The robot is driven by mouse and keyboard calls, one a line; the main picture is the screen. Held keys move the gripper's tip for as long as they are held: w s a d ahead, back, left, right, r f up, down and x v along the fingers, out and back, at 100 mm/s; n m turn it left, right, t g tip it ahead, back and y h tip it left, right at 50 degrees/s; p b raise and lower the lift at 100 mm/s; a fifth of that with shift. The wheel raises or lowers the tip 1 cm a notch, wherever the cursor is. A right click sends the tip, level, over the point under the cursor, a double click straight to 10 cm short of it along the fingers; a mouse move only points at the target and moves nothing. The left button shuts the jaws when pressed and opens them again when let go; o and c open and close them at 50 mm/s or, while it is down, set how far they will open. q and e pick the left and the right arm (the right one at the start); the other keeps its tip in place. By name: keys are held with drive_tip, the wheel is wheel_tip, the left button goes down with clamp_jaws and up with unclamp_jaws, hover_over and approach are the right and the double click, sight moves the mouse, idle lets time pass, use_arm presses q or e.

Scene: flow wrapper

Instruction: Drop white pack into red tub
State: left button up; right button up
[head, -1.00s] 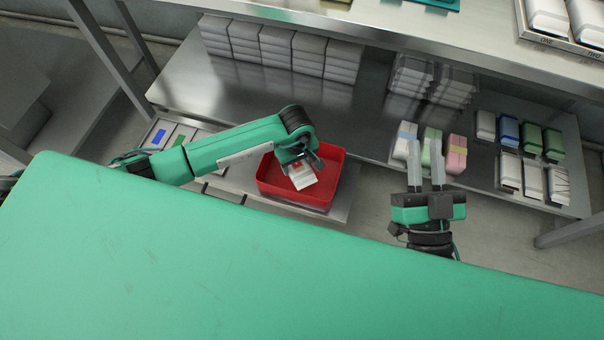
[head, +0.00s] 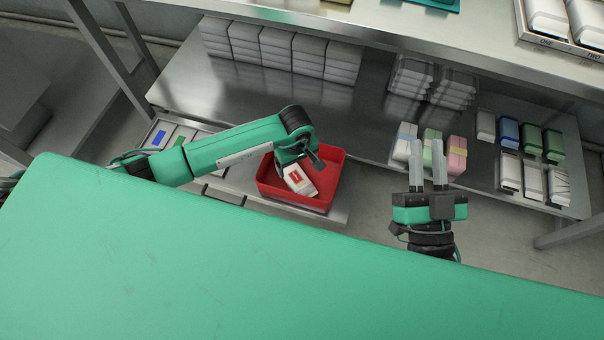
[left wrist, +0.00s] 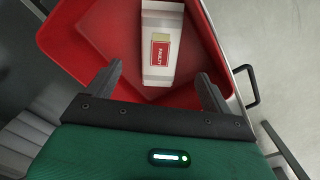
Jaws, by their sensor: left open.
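The white pack (head: 299,182) with a red label lies in the red tub (head: 326,194). In the left wrist view the pack (left wrist: 161,30) is on the floor of the tub (left wrist: 103,40), just beyond my fingertips and apart from them. My left gripper (head: 308,158) is above the tub.
The tub stands on a low metal shelf (head: 250,181). Grey stacks (head: 280,48) stand behind on the steel shelf. Coloured packs (head: 432,145) lie beyond my right gripper, and more packs (head: 530,140) sit further right.

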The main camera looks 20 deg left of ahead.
use_arm(q)
wheel_tip(320, 180, up, 13)
drive_tip(key=p, duration=0.2)
drive_tip(key=shift+p, duration=0.3)
use_arm(e)
drive_tip(key=s+a+f+g, duration=0.1)
drive_tip(key=s+f+g, duration=0.1)
drive_tip(key=f+g, duration=0.2)
drive_tip(key=s+a+f+g, duration=0.2)
drive_tip(key=f+g, duration=0.1)
drive_tip(key=f, duration=0.5)
drive_tip(key=shift+a+f+g+h, duration=0.2)
drive_tip(key=shift+f+g+h, duration=0.1)
drive_tip(key=shift+g, duration=0.1)
drive_tip(key=shift+s, duration=0.15)
